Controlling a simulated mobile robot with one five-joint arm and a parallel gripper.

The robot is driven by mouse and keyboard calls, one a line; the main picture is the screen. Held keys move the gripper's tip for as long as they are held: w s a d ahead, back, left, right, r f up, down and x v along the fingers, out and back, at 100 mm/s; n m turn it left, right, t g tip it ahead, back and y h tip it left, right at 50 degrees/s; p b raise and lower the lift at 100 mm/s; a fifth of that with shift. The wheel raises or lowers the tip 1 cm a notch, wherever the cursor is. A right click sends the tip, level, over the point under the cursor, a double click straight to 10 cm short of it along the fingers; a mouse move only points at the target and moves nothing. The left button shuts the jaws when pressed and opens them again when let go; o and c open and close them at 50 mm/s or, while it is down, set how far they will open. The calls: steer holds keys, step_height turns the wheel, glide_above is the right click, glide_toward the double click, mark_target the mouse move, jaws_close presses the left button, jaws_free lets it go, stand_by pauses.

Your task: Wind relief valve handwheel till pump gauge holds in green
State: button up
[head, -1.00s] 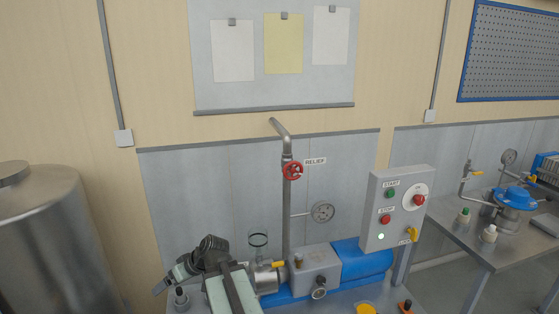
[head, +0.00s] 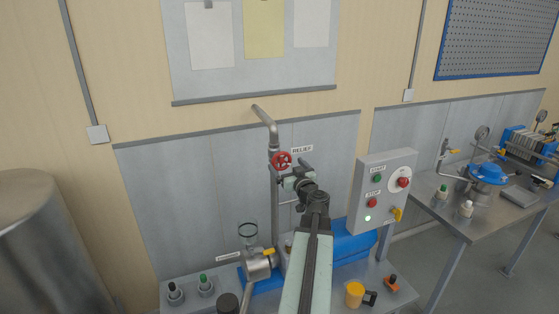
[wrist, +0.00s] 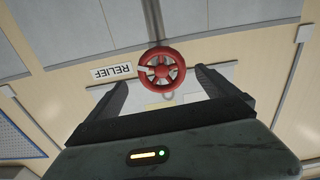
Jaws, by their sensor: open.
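The red relief valve handwheel (head: 281,160) is on the grey vertical pipe, left of the RELIEF label (head: 302,149). In the wrist view the handwheel (wrist: 162,69) faces me, with its rim and spokes in clear sight. My gripper (wrist: 160,82) is open, with one finger on each side of the handwheel in the picture; I see no contact. In the head view my gripper (head: 292,181) is just below and right of the handwheel. The pump gauge is hidden behind my arm. The blue pump motor (head: 352,243) is partly covered by my arm.
A control box (head: 384,190) with green and red buttons and a lit lamp stands right of the pipe. A sight glass (head: 248,234) stands lower left. The wall panel (head: 190,200) left of the pipe is clear.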

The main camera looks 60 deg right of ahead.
mark_target(283, 162)
steer(key=x, duration=0.5)
steer(key=shift+w, duration=0.3)
steer(key=c, duration=1.4)
